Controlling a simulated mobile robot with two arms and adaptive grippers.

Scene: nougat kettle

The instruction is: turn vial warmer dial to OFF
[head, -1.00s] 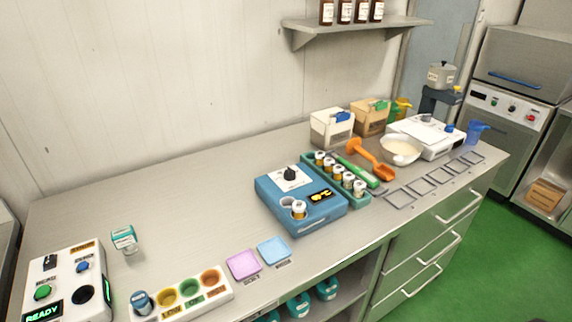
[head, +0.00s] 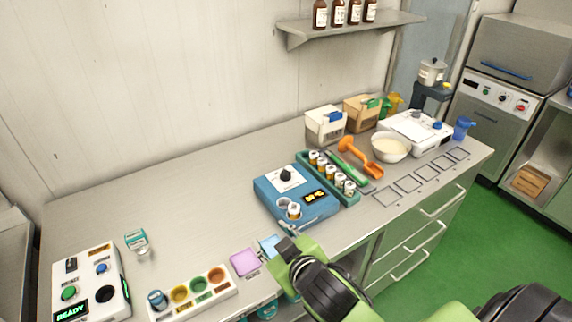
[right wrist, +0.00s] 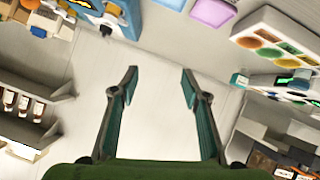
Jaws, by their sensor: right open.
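The vial warmer (head: 297,200) is a blue box on the bench in the head view. Its black dial (head: 286,174) sits on a white plate at the back of its top, and a lit yellow display is on the right. A vial (head: 294,211) stands in one of its front wells. My right gripper (head: 285,240) is in front of the warmer, apart from the dial. In the right wrist view its two fingers (right wrist: 160,80) are spread with nothing between them. Part of the warmer (right wrist: 112,18) shows at the top of that view. My left gripper is not in view.
A green rack of vials (head: 333,180) stands close along the warmer's right side. Pink (head: 244,262) and blue pads lie in front, the blue one partly behind my right gripper. A shelf with bottles (head: 350,30) hangs above.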

